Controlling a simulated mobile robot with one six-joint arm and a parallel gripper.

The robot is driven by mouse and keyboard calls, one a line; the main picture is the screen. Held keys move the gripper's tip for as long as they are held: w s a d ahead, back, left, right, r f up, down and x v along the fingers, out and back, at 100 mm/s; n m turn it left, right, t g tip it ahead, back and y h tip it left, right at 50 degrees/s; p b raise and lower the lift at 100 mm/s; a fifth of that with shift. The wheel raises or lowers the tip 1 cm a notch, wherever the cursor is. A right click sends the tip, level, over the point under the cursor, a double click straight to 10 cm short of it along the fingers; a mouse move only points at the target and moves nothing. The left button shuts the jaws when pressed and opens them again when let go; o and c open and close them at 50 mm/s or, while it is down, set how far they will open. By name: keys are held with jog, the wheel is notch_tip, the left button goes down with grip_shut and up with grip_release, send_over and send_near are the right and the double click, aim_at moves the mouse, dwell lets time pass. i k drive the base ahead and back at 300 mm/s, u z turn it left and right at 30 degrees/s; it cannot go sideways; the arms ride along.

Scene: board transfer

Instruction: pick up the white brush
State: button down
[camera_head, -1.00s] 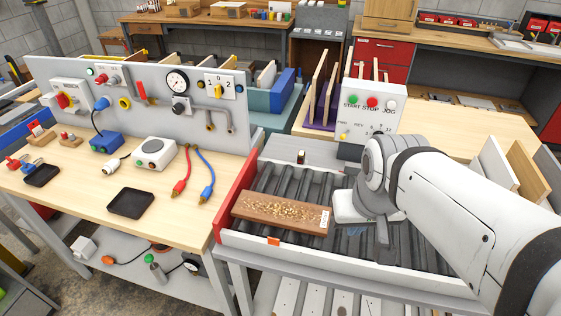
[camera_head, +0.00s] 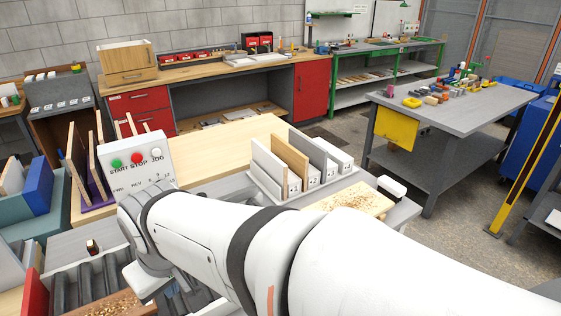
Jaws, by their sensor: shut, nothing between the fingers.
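A white brush (camera_head: 392,187), a small white block with a dark underside, is at the right end of the grey bench, beside a pale board (camera_head: 352,199) with wood chips on it. My gripper (camera_head: 165,284) is at the lower left over the roller conveyor, far to the left of the brush. It is shut and empty. My arm hides much of the conveyor and the near side of the bench.
Upright boards (camera_head: 290,165) stand in a rack between my arm and the back bench. A control box (camera_head: 137,162) with START, STOP and JOG buttons stands behind my gripper. A brown board (camera_head: 105,304) with chips lies on the rollers. The pale tabletop (camera_head: 225,150) is mostly clear.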

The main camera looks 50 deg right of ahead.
aim_at(392, 188)
jog(key=z, duration=2.5)
jog(key=k, duration=0.5)
jog(key=z, duration=1.45)
jog(key=i, duration=0.3)
jog(key=u, duration=0.05)
